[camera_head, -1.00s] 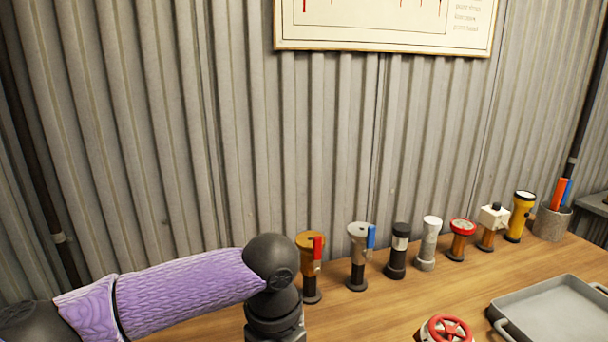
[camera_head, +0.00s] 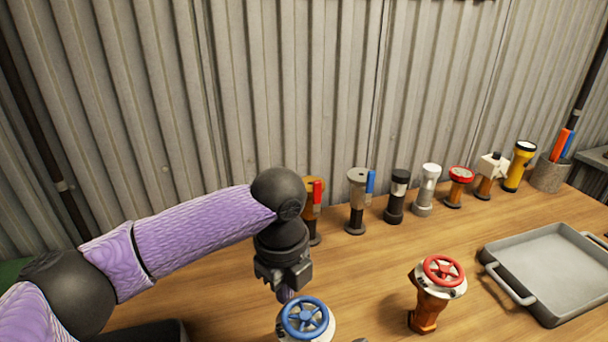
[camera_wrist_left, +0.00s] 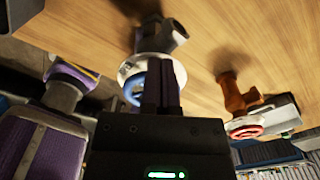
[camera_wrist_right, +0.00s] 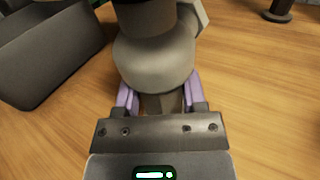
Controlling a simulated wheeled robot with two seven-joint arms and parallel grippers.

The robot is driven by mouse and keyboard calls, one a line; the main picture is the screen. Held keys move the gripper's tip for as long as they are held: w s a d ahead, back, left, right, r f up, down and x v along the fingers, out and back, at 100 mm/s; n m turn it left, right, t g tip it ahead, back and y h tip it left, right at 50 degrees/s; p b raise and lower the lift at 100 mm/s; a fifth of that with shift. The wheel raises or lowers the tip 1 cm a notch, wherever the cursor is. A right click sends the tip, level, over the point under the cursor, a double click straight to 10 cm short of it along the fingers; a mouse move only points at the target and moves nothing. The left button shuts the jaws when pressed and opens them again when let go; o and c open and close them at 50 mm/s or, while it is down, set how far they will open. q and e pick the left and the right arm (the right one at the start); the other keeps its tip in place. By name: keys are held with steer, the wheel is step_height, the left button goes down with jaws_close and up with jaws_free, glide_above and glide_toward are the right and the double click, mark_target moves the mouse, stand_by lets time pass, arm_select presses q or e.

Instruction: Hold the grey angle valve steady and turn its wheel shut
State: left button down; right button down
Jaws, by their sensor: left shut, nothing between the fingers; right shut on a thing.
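The grey angle valve (camera_wrist_right: 153,62) fills the upper middle of the right wrist view, upright on the table. My right gripper (camera_wrist_right: 158,100) is shut on its body, one purple finger on each side. The valve's blue wheel (camera_head: 305,318) shows at the bottom of the head view and beside the left fingers in the left wrist view (camera_wrist_left: 134,88). My left gripper (camera_head: 286,294) is shut and empty, its fingertips close by the wheel. I cannot tell whether they touch it. The lower valve body is hidden in the head view.
An orange valve with a red wheel (camera_head: 427,305) stands to the right. A grey tray (camera_head: 555,270) lies beyond it. Several fittings and a yellow torch (camera_head: 519,165) line the wall. A dark bin (camera_wrist_right: 50,55) stands left of the valve in the right wrist view.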

arm_select(q)
step_height(320, 180, up, 6)
steer(key=shift+w+a, duration=0.2)
steer(key=shift+a, duration=0.05)
